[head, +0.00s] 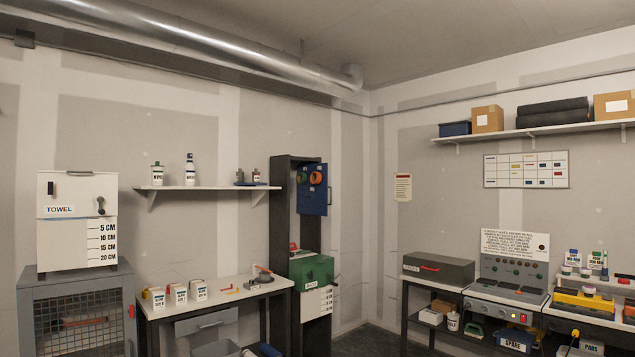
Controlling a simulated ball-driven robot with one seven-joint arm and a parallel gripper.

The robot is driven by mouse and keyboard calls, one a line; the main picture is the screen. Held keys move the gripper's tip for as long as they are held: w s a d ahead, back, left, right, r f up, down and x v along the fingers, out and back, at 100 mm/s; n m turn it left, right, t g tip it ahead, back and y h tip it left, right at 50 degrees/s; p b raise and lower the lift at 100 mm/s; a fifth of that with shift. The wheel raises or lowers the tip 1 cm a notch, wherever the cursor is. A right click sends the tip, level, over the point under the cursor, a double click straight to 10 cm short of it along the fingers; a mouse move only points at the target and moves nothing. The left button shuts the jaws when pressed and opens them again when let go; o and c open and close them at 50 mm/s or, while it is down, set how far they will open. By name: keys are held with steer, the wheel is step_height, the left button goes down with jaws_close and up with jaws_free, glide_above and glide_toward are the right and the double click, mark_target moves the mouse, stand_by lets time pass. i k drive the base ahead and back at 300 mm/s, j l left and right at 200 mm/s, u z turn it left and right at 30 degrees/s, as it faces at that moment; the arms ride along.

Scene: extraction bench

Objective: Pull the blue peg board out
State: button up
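The blue peg board (314,196) is a small upright panel at the upper part of a tall dark narrow cabinet (281,215), near the room's corner. An orange ring-shaped item (316,178) and a smaller green item hang on or beside it. Its right edge stands out past the cabinet's side. Any handle on it is too small to make out. My gripper is not in view.
A green box (318,270) sits lower in the cabinet. A white table (215,303) with cartons and a tool stands to its left, a wall shelf (205,188) above. A bench with a grey case (438,269) and control panels stands right. Dark floor shows between them.

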mark_target(312, 198)
steer(key=i+j, duration=0.25)
steer(key=j, duration=0.15)
steer(key=i+j+u, duration=0.1)
steer(key=j, duration=0.35)
steer(key=i+j, duration=0.25)
steer(key=i, duration=0.2)
steer(key=i+j+z, duration=0.1)
steer(key=i, duration=0.4)
steer(key=i+j, duration=0.4)
steer(key=i+l+z, duration=0.1)
steer(key=i+z, duration=0.25)
steer(key=i, duration=0.15)
steer(key=i+z, duration=0.35)
steer(key=i, duration=0.15)
steer(key=i+j+z, duration=0.15)
steer(key=i+z, duration=0.2)
steer(key=i, duration=0.15)
steer(key=i+u, duration=0.1)
steer(key=i, duration=0.55)
steer(key=i+l+u, duration=0.15)
steer(key=i, duration=0.45)
